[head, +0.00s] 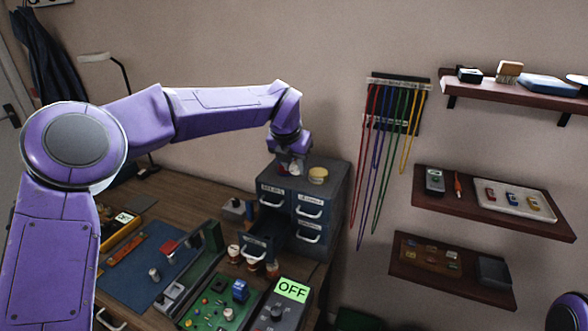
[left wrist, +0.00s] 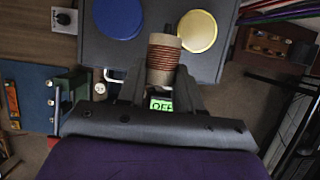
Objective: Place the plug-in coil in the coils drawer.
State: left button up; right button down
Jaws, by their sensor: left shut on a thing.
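My left gripper (head: 292,160) is over the top of a grey-blue drawer cabinet (head: 309,184). In the left wrist view the left gripper (left wrist: 160,88) is shut on the plug-in coil (left wrist: 163,54), a pale cylinder wound with copper wire. The coil is hard to make out in the head view. The cabinet has labelled drawers with pale handles. Its lower left drawer (head: 262,240) is pulled out; the others look shut. The labels are too small to read surely. My right gripper is not in view.
A yellow lid (left wrist: 197,31) and a blue lid (left wrist: 122,17) lie on the cabinet top. Small jars (head: 252,256) stand by the open drawer. A green panel (head: 222,309) and an OFF sign (head: 292,290) are in front. Coloured cords (head: 378,150) hang at right.

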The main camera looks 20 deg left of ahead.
aim_at(292, 171)
pick_arm(q)
jog(key=f, duration=0.4)
jog(key=shift+w+a+p, duration=0.3)
jog(key=shift+a, duration=0.1)
jog(key=shift+d, duration=0.1)
jog(key=shift+f, duration=0.2)
jog(key=o, duration=1)
